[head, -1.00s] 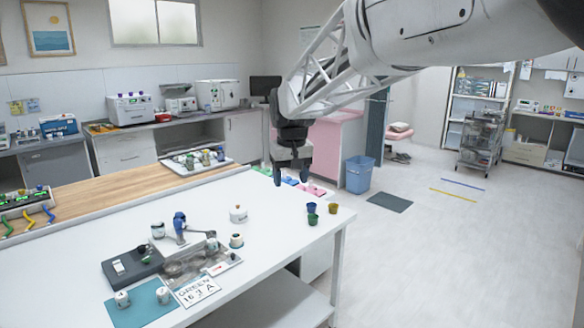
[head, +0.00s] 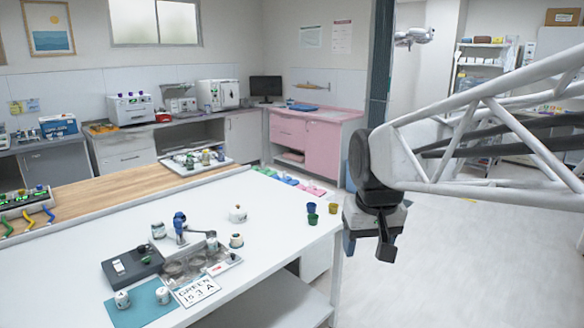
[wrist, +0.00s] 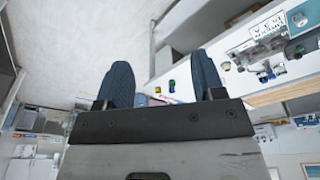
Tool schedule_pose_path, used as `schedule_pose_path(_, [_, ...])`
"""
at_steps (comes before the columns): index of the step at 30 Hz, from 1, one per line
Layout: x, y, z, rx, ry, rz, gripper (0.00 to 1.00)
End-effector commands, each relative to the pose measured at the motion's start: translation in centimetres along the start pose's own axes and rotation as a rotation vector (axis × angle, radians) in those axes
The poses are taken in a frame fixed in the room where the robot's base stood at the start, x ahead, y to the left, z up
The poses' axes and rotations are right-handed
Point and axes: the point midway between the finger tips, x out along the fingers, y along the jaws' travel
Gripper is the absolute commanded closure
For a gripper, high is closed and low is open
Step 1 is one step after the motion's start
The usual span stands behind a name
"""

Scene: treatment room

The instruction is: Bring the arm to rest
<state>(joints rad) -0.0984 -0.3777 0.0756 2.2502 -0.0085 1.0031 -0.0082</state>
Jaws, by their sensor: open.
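My gripper (head: 386,250) hangs from my white lattice arm at the right of the head view. It is beyond the right edge of the white table (head: 262,203), over the open floor, with its fingers pointing down. In the wrist view my gripper (wrist: 163,80) shows two dark fingers spread apart, with nothing between them that they touch. The small cups seen between and beside the fingers in that view are away on the table.
On the table's right corner stand blue, green and yellow cups (head: 333,208). The pale floor (head: 460,262) at right is clear.

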Motion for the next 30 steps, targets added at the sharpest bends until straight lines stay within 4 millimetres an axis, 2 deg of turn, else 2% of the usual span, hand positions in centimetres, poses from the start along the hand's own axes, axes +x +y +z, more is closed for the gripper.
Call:
schedule_pose_path(1, [0.1,0.4,1.5,0.011,0.005,0.002,0.38])
schedule_pose_path(9, [1.7,1.9,8.7,0.065,0.021,0.012,0.38])
schedule_pose_path(16, [3.4,2.6,14.2,0.105,0.033,0.019,0.38])
schedule_pose_path(22, [4.4,2.9,16.7,0.125,0.04,0.023,0.38])
schedule_pose_path(30, [4.6,2.9,17.2,0.129,0.041,0.024,0.38])
